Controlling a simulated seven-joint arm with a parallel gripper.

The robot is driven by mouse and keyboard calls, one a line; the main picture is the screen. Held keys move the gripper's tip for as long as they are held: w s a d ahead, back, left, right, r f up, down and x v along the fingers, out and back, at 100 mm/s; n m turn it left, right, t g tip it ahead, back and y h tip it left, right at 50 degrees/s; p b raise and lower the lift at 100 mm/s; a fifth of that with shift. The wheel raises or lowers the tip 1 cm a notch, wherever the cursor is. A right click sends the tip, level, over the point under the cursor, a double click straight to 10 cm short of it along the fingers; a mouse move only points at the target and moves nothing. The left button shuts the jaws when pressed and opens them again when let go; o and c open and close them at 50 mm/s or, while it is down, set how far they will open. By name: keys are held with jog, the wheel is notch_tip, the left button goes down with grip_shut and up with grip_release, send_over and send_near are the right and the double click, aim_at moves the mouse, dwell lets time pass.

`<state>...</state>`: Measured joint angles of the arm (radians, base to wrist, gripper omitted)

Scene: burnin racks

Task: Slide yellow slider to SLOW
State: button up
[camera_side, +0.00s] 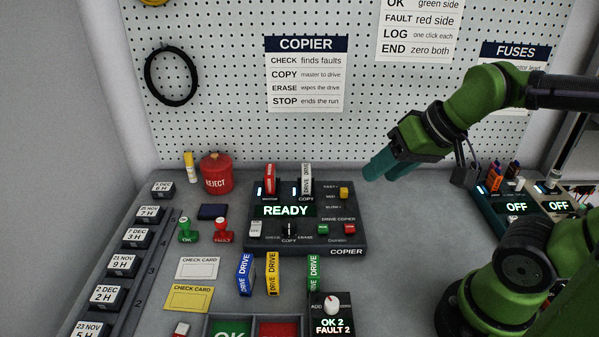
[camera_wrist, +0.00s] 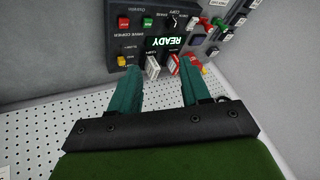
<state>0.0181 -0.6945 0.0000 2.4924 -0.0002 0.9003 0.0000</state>
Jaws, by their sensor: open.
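The copier (camera_side: 262,243) is a dark box on the bench, and its screen (camera_side: 286,211) reads READY. The yellow slider (camera_side: 344,193) is a small yellow knob at the copier's right side, beside a column of small labels. It stands near the middle label, above the lowest one; its exact setting is too small to tell. In the wrist view the yellow slider (camera_wrist: 122,61) shows just beyond the left fingertip. My gripper (camera_side: 376,170) is open and empty, up and to the right of the slider in the side view. Its teal fingers (camera_wrist: 158,80) are apart in the wrist view.
A red drive (camera_side: 270,180) and a white drive (camera_side: 306,180) stand upright in the copier's back. Green and red buttons (camera_side: 336,229) sit below the slider. Several coloured drives stand in front. A counter box (camera_side: 331,315) is at the front.

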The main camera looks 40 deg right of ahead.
jog(key=w+d+f+n+g+h, duration=0.15)
jog(key=w+d+n+g, duration=0.45)
jog(key=w, duration=0.6)
jog(key=n, duration=0.7)
send_over(343, 189)
jog(key=f, duration=0.1)
jog(key=shift+g+h, duration=0.25)
jog(key=shift+g, duration=0.15)
notch_tip(343, 189, down, 16)
jog(key=shift+s+f, duration=0.1)
grip_shut()
